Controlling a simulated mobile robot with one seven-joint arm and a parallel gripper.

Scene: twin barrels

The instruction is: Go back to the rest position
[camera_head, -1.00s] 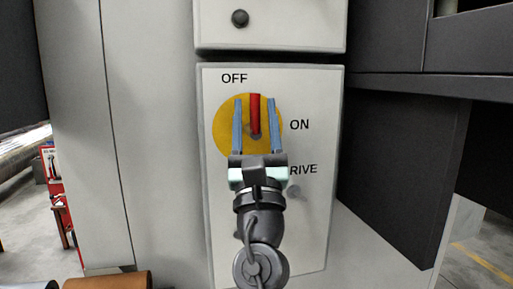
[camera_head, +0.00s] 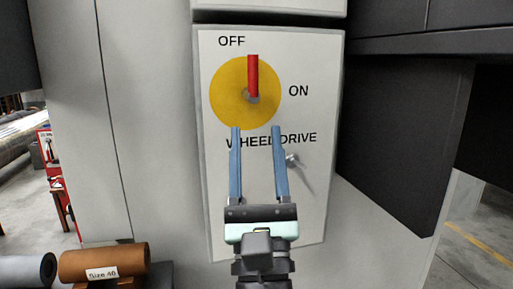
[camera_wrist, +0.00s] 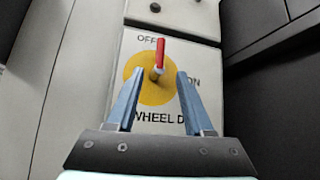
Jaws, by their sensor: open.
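My gripper (camera_head: 256,130) is open and empty, with its two blue fingers pointing up in front of the white switch panel (camera_head: 222,180). In the head view the fingertips sit just below the yellow disc (camera_head: 228,92), over the "WHEEL DRIVE" label. The red switch handle (camera_head: 253,76) stands upright on the disc, between the OFF and ON labels. My gripper is apart from the handle. In the wrist view the red handle (camera_wrist: 160,52) shows beyond and between the open fingers (camera_wrist: 157,72).
A small metal knob (camera_head: 292,160) is on the panel, right of the fingers. A dark cabinet (camera_head: 400,150) juts out at right. A brown roll marked "Size 46" (camera_head: 100,262) and a grey roll (camera_head: 28,270) lie at lower left. Open floor shows at far right.

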